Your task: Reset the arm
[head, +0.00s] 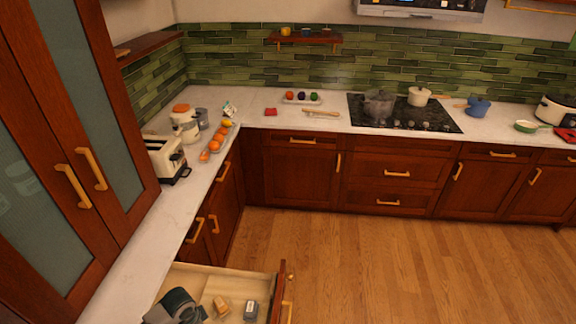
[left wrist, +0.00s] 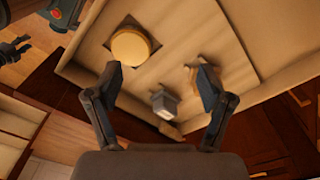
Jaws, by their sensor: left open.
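My left gripper (left wrist: 160,85) is open, its two dark fingers spread wide with nothing held between them. In the left wrist view it is over or at the edge of an open wooden drawer (left wrist: 235,55). In the head view part of my left arm and gripper (head: 178,306) shows at the bottom, over the left of the same drawer (head: 205,276). A dark claw-like shape (left wrist: 14,50) at the left edge of the left wrist view may be my right gripper; its jaws are too unclear to judge.
The drawer holds a round yellow item (left wrist: 131,47), a small grey item (left wrist: 164,103) and a tan item (head: 221,306). A toaster (head: 168,158) and oranges (head: 214,146) stand on the left counter (head: 150,232). A tall cabinet (head: 70,130) rises at left. The wooden floor (head: 400,260) is clear.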

